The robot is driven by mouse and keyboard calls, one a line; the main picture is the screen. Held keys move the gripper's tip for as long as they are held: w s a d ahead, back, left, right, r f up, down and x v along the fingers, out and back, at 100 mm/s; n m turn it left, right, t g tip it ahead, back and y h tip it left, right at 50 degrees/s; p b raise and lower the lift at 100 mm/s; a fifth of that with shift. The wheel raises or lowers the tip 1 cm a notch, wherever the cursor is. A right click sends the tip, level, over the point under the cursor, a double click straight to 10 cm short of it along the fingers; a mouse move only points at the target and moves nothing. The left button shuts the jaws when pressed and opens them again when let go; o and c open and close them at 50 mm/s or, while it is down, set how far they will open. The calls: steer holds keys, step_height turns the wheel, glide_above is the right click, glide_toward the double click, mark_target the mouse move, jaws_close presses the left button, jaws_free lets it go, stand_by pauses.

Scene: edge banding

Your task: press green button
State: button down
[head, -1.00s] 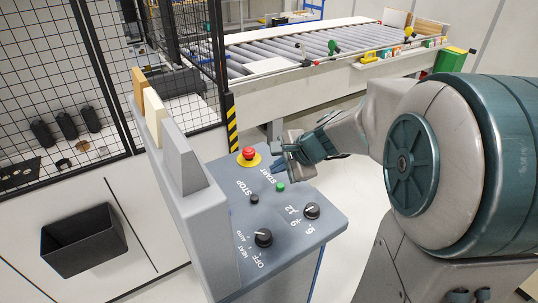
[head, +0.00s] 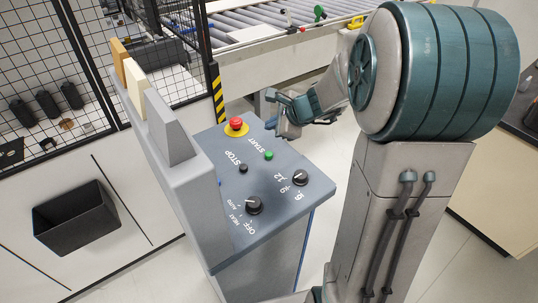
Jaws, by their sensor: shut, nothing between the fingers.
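The green button (head: 269,155) is a small round button on the sloped grey control panel (head: 225,190), beside the word START. My gripper (head: 268,108) is shut and empty, beyond the panel's far edge and above the green button in the picture. It looks apart from the button. A red emergency stop (head: 236,126) on a yellow base stands up from the panel, to the left of my gripper. A small black button (head: 243,168) lies near the word STOP.
Two black knobs sit lower on the panel, one at the left (head: 254,205) and one at the right (head: 300,178). Upright boards (head: 165,125) stand behind the panel's left side. A roller conveyor (head: 260,33) and a mesh fence (head: 40,60) lie beyond. A black bin (head: 76,222) hangs at the left.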

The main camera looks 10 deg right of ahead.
mark_target(272, 155)
step_height(272, 155, down, 8)
steer(key=b, duration=0.6)
steer(key=shift+r, duration=0.1)
steer(key=shift+b, duration=0.3)
stand_by(1.4)
steer(key=shift+f+b, duration=0.4)
steer(key=shift+b, duration=0.05)
